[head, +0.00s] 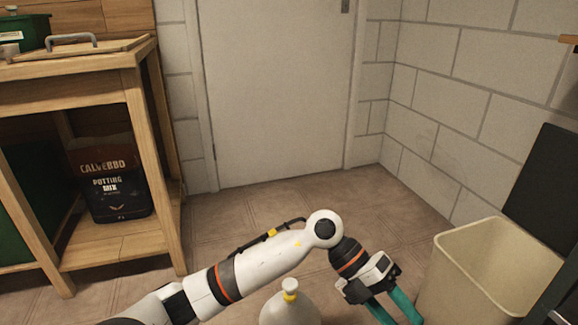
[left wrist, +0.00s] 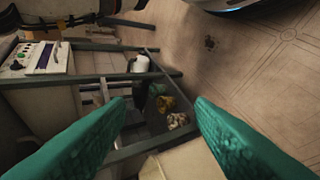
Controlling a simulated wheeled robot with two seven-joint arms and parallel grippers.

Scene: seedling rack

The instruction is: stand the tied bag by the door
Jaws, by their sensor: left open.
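A white, rounded thing with a gathered neck and a yellow band, which looks like the tied bag (head: 290,308), is at the bottom middle of the head view. It is upright, its lower part is cut off by the frame edge, and part of it is close to my arm. The pale door (head: 275,90) is shut, in the back wall. My left gripper (head: 398,312) is open and empty, pointing down, to the right of the bag and apart from it. Its teal fingers frame the left wrist view (left wrist: 160,130). My right gripper is not in view.
A beige bin (head: 468,270) stands right of my left gripper. A wooden bench (head: 140,150) with a potting mix bag (head: 110,185) on its lower shelf stands left. Tiled floor (head: 290,200) before the door is clear. The left wrist view shows a metal-framed rack (left wrist: 130,155).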

